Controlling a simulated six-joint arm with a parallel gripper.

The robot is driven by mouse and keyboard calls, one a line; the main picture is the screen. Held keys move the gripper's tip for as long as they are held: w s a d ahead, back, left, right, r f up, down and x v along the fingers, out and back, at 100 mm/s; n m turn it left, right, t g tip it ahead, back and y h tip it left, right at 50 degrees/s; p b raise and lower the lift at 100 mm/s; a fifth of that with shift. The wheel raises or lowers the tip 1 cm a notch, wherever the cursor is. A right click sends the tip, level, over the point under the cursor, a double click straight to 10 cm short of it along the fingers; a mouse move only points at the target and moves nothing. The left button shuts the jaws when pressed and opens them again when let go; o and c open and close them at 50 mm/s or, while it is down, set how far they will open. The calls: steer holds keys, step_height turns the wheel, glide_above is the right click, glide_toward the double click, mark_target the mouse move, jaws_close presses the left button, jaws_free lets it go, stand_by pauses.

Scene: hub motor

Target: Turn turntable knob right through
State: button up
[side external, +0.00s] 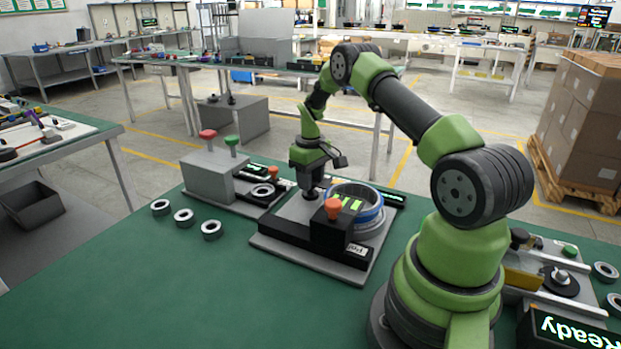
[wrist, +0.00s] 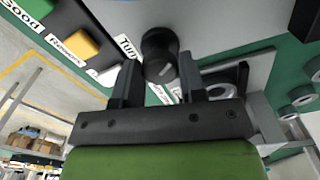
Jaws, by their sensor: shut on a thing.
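The black turntable knob (wrist: 160,48) is round, with a small light mark on its face. It stands on the grey plate beside a printed "Turn" label in the wrist view. My gripper (wrist: 160,78) has one finger on each side of the knob and is shut on it. In the side external view my gripper (side external: 310,183) points down at the plate's left part. There the knob is mostly hidden by the fingers. The turntable (side external: 358,206), with a blue-and-white ring, is just right of my gripper.
A black box with an orange button (side external: 333,208) stands in front of the turntable. A grey block with red and green buttons (side external: 208,178) is at the left. Several dark rings (side external: 183,216) lie on the green table (side external: 180,290), whose front is clear.

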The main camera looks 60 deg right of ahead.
steer(key=m, duration=0.4)
steer(key=shift+m, duration=2.2)
steer(key=o, duration=0.9)
step_height(320, 180, up, 10)
